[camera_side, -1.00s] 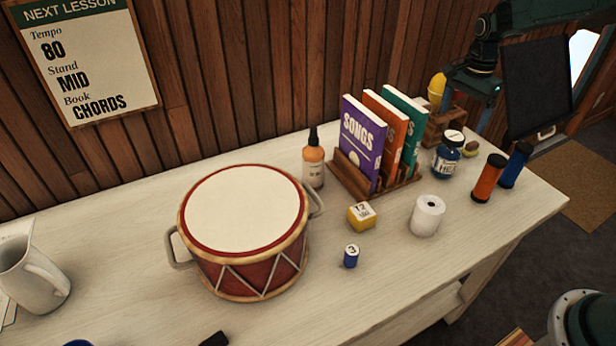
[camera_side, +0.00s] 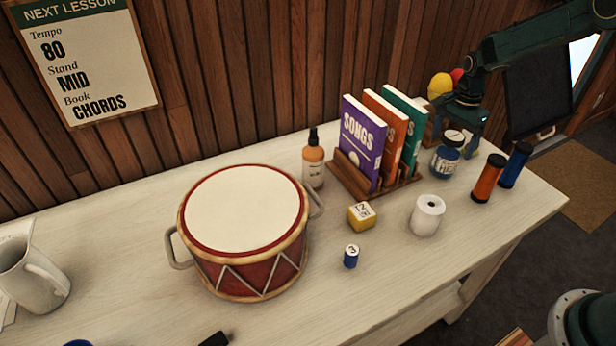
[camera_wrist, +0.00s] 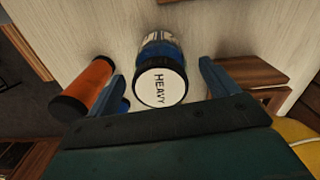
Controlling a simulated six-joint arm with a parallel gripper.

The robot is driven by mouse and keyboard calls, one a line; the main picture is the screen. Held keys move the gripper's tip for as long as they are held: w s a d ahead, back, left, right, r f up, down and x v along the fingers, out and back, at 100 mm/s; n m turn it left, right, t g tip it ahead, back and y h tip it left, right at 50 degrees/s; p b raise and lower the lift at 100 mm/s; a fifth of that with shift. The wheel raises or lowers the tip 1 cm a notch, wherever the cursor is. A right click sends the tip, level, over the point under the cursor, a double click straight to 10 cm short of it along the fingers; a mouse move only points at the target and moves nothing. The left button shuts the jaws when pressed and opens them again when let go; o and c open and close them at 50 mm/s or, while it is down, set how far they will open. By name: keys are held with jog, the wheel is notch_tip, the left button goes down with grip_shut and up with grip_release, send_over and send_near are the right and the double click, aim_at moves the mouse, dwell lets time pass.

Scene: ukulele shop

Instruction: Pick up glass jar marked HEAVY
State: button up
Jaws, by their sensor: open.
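The glass jar (camera_side: 446,160) has blue contents, a pale label and a white-topped lid with a dark rim. It stands upright near the far right of the white table. In the wrist view the jar (camera_wrist: 160,88) shows its lid reading HEAVY. My gripper (camera_side: 457,136) is low at the jar, coming from behind it. In the wrist view my gripper's (camera_wrist: 161,72) two blue fingers are open, one on each side of the lid, with gaps visible. Whether the fingertips reach down beside the jar's body is hard to tell.
An orange cylinder (camera_side: 488,178) and a blue cylinder (camera_side: 515,165) stand close right of the jar. A book rack (camera_side: 400,188) with several books stands left. A white roll (camera_side: 427,215) is in front. A wooden box (camera_wrist: 256,74) lies beside my fingers.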

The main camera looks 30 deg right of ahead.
jog(key=shift+f, duration=1.45)
jog(key=c, duration=1.3)
jog(key=shift+r, duration=0.15)
notch_tip(320, 180, up, 20)
jog(key=shift+f, duration=0.1)
